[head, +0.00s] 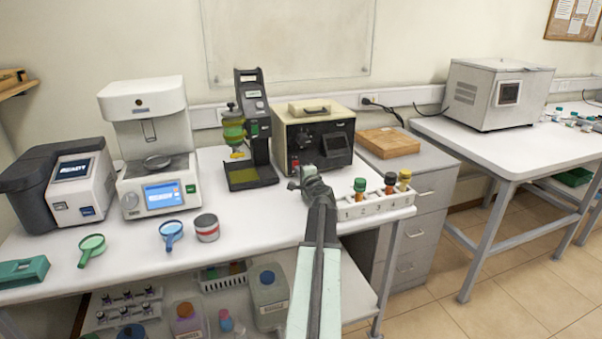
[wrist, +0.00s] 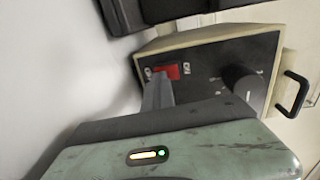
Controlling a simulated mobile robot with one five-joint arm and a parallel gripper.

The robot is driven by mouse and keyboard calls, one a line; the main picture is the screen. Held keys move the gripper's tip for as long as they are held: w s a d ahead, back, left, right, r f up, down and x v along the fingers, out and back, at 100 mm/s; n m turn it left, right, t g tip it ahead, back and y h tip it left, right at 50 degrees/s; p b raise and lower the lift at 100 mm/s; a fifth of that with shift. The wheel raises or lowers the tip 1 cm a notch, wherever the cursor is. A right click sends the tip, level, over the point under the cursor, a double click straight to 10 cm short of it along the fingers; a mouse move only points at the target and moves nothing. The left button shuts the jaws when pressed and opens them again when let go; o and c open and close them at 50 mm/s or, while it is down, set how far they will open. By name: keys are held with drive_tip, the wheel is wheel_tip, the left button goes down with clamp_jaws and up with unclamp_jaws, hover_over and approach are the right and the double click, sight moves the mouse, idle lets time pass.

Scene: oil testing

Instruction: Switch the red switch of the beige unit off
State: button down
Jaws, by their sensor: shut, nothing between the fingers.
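The beige unit (head: 291,110) stands on the white bench in the head view, with a dark front panel and a handle on top. Its red switch (head: 295,162) is small, low on the left of the panel. In the wrist view the unit (wrist: 210,36) appears tilted, and the red switch (wrist: 167,72) shows as a lit-looking red rocker between two small white labels, left of a black knob (wrist: 240,82). My gripper (wrist: 157,84) is shut and empty, its tips close to the switch's lower left edge. I cannot tell whether they touch. In the head view my gripper (head: 296,183) is at the panel's lower left.
A black stand (head: 254,130) with a green vessel is close on the unit's left. A white rack (head: 375,204) with several capped bottles is at the right front. A wooden block (head: 387,143) lies right of the unit.

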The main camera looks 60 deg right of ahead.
drive_tip(key=shift+w+a+f, duration=0.1)
drive_tip(key=shift+w+a, duration=0.1)
drive_tip(key=shift+a, duration=0.15)
drive_tip(key=v, duration=0.4)
drive_tip(key=p+v, duration=0.1)
drive_tip(key=v, duration=0.2)
drive_tip(key=shift+s, duration=0.5)
drive_tip(key=shift+d, duration=0.1)
drive_tip(key=shift+r, duration=0.2)
